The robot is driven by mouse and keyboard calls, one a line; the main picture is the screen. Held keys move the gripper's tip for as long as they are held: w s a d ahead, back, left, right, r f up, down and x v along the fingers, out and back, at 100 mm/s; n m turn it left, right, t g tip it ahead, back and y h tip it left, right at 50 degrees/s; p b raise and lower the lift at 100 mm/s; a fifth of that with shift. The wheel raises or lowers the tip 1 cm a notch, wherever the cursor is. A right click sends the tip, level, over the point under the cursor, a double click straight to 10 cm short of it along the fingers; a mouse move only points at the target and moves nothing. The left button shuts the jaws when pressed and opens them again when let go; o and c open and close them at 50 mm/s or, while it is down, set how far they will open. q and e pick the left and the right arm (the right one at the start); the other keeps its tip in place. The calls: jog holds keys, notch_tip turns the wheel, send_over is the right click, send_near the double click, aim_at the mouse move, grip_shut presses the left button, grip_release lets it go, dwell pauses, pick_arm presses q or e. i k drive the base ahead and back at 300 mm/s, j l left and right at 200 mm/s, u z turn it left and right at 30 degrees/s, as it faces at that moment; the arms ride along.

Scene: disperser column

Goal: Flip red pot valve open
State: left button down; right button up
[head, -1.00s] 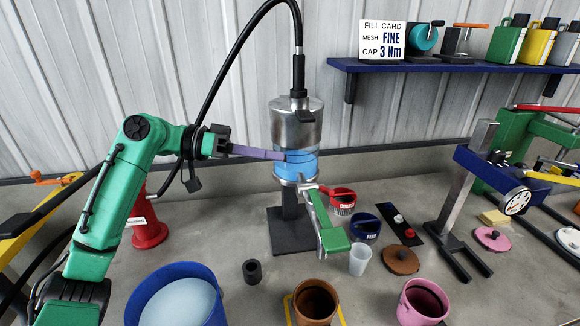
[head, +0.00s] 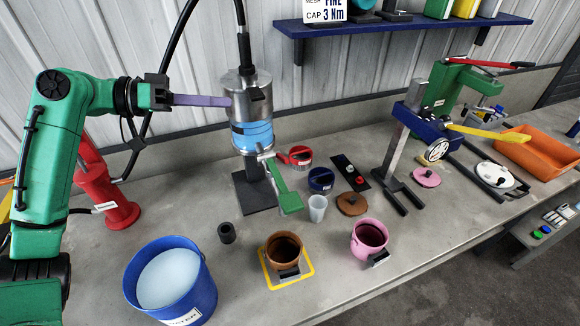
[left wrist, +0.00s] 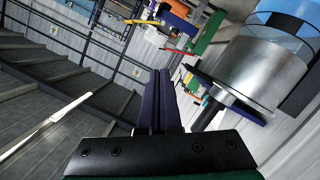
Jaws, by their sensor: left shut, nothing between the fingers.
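A red cylinder on a round flange (head: 121,214), with a small white label, stands at the left, partly behind my left arm. A valve on it cannot be made out. A smaller red ring-shaped pot (head: 300,156) sits on the bench right of the metal column. The steel column (head: 246,100) has a blue band and a green lever (head: 287,195) slanting down from its lower end. My left gripper (head: 228,101) is shut and empty, its purple fingers pointing right, in front of or beside the column. The fingers also show in the left wrist view (left wrist: 160,85). My right gripper is not in view.
A blue bucket (head: 205,293) of pale liquid stands at the front left. A brown pot (head: 283,246) and a pink pot (head: 370,237) stand at the front. A black hose rises from the column. A blue shelf (head: 400,28) hangs on the wall.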

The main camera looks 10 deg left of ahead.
aim_at(278, 155)
jog(key=k+l, duration=0.45)
jog(key=k, duration=0.2)
jog(key=k+l, duration=0.45)
jog(key=k, duration=0.15)
